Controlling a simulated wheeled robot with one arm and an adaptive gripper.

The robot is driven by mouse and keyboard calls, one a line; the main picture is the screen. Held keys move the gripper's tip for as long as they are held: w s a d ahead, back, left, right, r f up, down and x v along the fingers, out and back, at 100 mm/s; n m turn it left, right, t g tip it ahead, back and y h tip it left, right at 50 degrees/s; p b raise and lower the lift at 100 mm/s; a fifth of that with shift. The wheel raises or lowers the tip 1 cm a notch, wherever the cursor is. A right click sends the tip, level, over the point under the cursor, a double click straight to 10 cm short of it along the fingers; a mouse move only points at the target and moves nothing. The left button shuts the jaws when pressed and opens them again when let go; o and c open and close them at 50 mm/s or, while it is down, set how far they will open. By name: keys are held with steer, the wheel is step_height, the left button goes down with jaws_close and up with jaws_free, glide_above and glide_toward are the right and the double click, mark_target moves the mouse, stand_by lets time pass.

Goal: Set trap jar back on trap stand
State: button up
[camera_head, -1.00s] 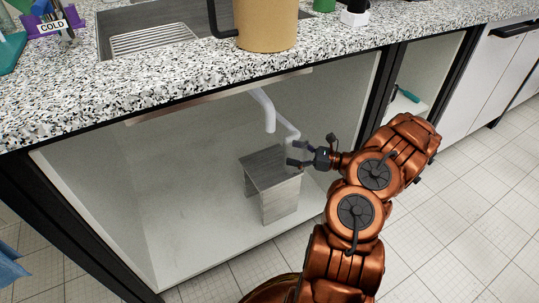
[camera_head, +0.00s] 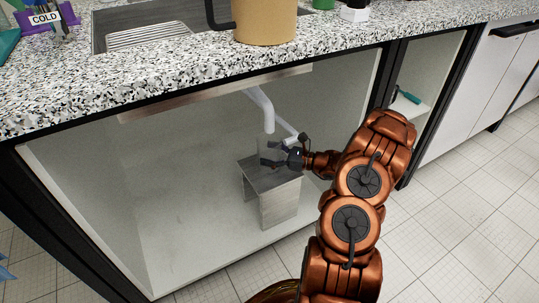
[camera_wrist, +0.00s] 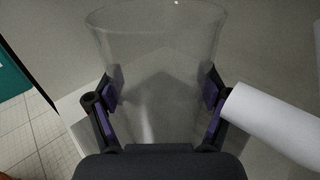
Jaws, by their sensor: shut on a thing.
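The trap jar (camera_wrist: 155,45) is clear and see-through, with its wide rim toward the top of the wrist view. My gripper (camera_wrist: 162,88) is shut on the jar, with one finger pad on each side of its wall. In the head view my gripper (camera_head: 275,154) is inside the open cabinet, over the top of the trap stand (camera_head: 279,205). The stand is a grey, box-like table. The jar shows only faintly in the head view (camera_head: 264,147). I cannot tell whether its base touches the stand's top.
A white drain pipe (camera_head: 261,108) hangs down close behind my gripper; a white pipe (camera_wrist: 270,124) lies close to the right finger in the wrist view. The countertop (camera_head: 180,82) overhangs the cabinet. The cabinet floor (camera_head: 185,245) left of the stand is clear.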

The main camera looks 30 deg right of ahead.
steer(key=shift+f, duration=0.1)
steer(key=o, duration=1.3)
steer(key=shift+s+d+r, duration=0.15)
steer(key=shift+r, duration=0.05)
steer(key=p+v, duration=0.3)
steer(key=v, duration=0.7)
steer(key=shift+p, duration=0.3)
steer(key=shift+v, duration=0.85)
